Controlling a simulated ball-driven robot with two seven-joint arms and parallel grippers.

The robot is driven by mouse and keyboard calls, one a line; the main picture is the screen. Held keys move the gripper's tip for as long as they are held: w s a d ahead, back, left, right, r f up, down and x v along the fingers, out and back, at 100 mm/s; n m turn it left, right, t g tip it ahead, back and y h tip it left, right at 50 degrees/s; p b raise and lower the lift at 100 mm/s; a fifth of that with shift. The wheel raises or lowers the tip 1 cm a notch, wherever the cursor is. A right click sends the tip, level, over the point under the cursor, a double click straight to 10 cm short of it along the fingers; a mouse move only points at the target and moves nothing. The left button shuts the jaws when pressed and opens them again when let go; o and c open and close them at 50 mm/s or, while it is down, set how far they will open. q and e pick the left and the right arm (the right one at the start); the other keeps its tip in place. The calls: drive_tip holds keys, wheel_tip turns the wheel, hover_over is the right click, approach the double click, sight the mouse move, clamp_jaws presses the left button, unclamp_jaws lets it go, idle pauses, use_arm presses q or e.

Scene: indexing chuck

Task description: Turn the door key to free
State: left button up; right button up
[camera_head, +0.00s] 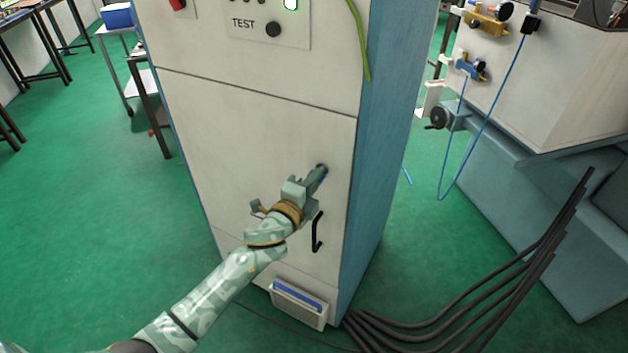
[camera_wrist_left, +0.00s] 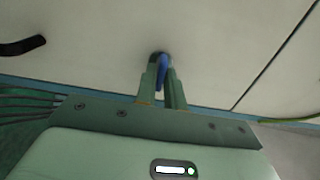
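The door key is a blue grip standing out of the pale cabinet door (camera_head: 250,130), and it shows in the left wrist view (camera_wrist_left: 162,70). My left gripper (camera_head: 319,172) reaches up to the door above the black handle. In the left wrist view its two green fingers (camera_wrist_left: 162,78) stand on either side of the key, close against it. They look shut on it. In the head view the gripper mostly hides the key. How far the key is turned is hard to tell. My right gripper is in neither view.
A black door handle (camera_head: 317,232) sits just below my left gripper. A green cable (camera_head: 359,40) hangs at the cabinet's upper right. Thick black cables (camera_head: 480,300) lie on the floor at right.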

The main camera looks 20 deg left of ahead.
use_arm(q)
drive_tip(key=o, duration=0.4)
drive_tip(key=s+a, duration=0.1)
drive_tip(key=s, duration=0.4)
drive_tip(key=s+a+p, duration=0.1)
drive_tip(key=s, duration=0.4)
drive_tip(key=s+a, duration=0.1)
drive_tip(key=s, duration=0.5)
